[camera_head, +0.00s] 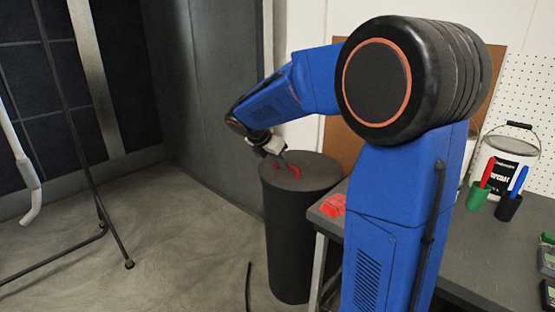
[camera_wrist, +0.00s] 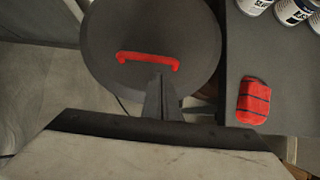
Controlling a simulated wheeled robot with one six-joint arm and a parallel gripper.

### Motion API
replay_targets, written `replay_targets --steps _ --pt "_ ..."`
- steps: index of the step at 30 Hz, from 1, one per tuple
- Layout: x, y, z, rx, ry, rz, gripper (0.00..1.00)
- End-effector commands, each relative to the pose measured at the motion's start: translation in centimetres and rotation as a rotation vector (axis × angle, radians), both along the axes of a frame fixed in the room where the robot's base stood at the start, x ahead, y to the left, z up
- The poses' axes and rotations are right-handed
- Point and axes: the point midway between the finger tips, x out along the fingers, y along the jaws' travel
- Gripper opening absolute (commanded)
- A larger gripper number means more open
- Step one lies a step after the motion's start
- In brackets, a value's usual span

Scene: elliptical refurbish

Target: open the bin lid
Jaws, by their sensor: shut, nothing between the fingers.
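The bin (camera_head: 290,240) is a dark grey cylinder on the floor, left of the workbench. Its round lid (camera_head: 315,172) lies flat on top, with a red handle (camera_head: 291,166) across it. In the wrist view the lid (camera_wrist: 110,30) and its red handle (camera_wrist: 148,60) show from above. My gripper (camera_head: 280,156) is just over the lid, close to the handle. I cannot tell whether the tips touch the handle.
The workbench (camera_head: 500,240) stands right of the bin, close to it. A red object (camera_wrist: 253,101) lies on its near corner. A white paint can (camera_head: 508,155) and pen cups (camera_head: 507,207) stand farther back.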

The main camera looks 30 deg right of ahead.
Motion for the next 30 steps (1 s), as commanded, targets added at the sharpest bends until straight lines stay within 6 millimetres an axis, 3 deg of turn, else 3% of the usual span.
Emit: replay_targets --steps 6,12,30 --pt "0.6 -1.8 -2.6 0.001 0.001 -0.002 0.00" --pt "0.9 -2.6 -3.7 0.001 0.000 -0.002 0.00" --pt "1.0 -2.8 -3.2 0.021 0.005 -0.003 0.00"
